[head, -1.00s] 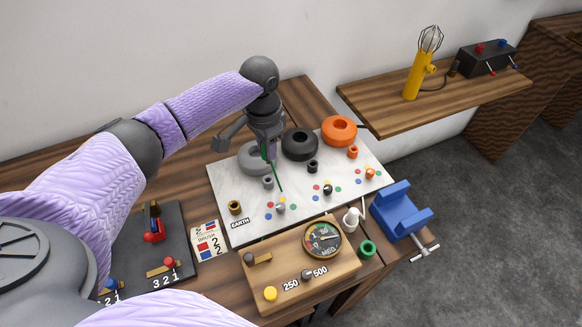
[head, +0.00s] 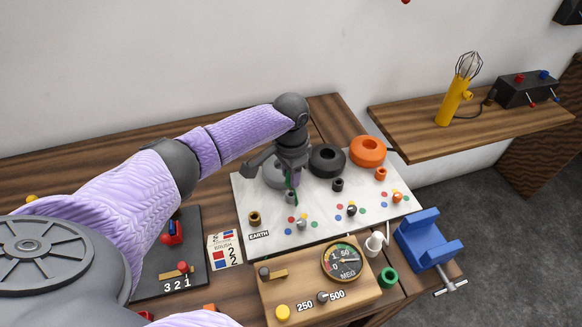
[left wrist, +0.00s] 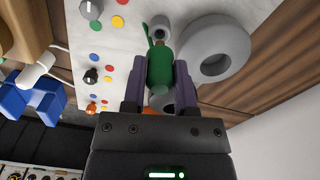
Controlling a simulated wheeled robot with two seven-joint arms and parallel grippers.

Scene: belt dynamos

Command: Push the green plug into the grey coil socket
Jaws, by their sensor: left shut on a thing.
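My left gripper (head: 292,182) is shut on the green plug (left wrist: 160,68), which sits between its two dark fingers in the left wrist view. A bit of green also shows under the gripper in the head view. The grey coil socket (left wrist: 160,28) is a small round grey cylinder just beyond the plug's end in the left wrist view. In the head view the socket (head: 291,197) stands on the white board right below the gripper. A thin green strip runs from the plug beside the socket. I cannot tell whether plug and socket touch. My right gripper is not in view.
The large grey coil (left wrist: 213,48) lies right beside the socket. A black coil (head: 327,160) and an orange coil (head: 368,151) stand to the right on the white board (head: 245,205). A wooden meter box (head: 320,290) and a blue vise (head: 425,235) are in front.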

